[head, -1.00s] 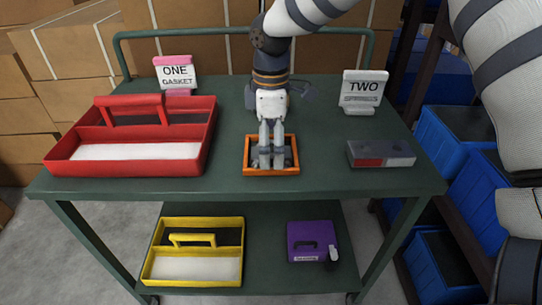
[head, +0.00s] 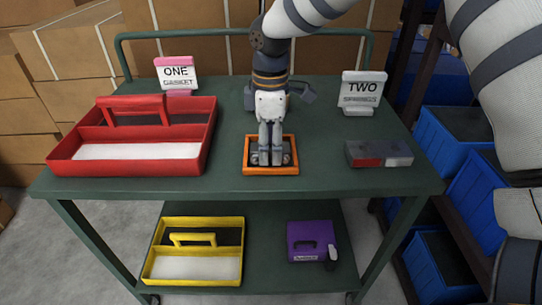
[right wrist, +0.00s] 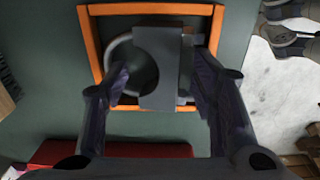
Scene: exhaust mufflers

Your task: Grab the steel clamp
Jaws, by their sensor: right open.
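The steel clamp (right wrist: 155,68) is a grey metal piece with a round band and a flat plate, lying in a small orange tray (right wrist: 93,40). In the head view the orange tray (head: 271,172) is at the table's middle, and my gripper mostly hides the clamp. My right gripper (head: 270,160) points down over the tray with its fingertips low inside it. In the right wrist view the right gripper (right wrist: 164,82) is open, with one finger on each side of the clamp. I cannot tell whether the fingers touch it. My left gripper is not in view.
A red divided carrier (head: 140,168) stands left on the green table (head: 320,182). A grey-and-red block (head: 379,154) lies right. Signs ONE (head: 177,73) and TWO (head: 362,90) stand behind. A yellow carrier (head: 193,281) and a purple case (head: 312,241) are on the lower shelf.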

